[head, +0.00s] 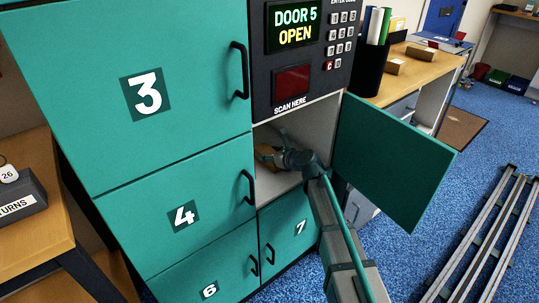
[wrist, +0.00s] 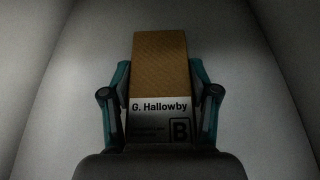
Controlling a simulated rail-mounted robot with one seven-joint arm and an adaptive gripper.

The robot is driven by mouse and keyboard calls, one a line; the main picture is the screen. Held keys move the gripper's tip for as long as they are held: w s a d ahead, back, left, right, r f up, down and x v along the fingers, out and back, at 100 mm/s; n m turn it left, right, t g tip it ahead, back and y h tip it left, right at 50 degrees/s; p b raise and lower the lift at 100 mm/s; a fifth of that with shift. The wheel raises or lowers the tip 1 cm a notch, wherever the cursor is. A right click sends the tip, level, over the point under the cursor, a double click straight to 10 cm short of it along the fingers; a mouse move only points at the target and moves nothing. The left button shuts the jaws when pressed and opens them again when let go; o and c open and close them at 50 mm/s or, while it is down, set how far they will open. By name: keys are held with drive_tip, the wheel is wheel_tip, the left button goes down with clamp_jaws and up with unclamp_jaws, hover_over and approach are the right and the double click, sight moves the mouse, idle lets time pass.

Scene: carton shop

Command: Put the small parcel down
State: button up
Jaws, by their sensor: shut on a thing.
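The small parcel (wrist: 160,65) is a brown box with a white label reading "G. Hallowby" and a boxed letter B. My gripper (wrist: 160,90) is shut on it, with one finger on each side. In the head view the parcel (head: 264,153) shows partly, inside the open locker compartment (head: 320,115), with my gripper (head: 275,150) in front of it. The compartment's walls look pale and its inside is dim. Whether the parcel touches the compartment floor I cannot tell.
The open teal door (head: 395,160) hangs to the right of my arm. The locker screen (head: 294,27) reads "DOOR 5 OPEN". Closed door 3 (head: 110,60), door 4 (head: 150,215) and door 7 (head: 287,240) surround the opening. A wooden desk (head: 425,68) stands behind at right.

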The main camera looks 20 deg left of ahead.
drive_tip(key=o, duration=1.3)
drive_tip(key=shift+f, duration=0.1)
drive_tip(key=p+v, duration=0.2)
drive_tip(key=v, duration=1)
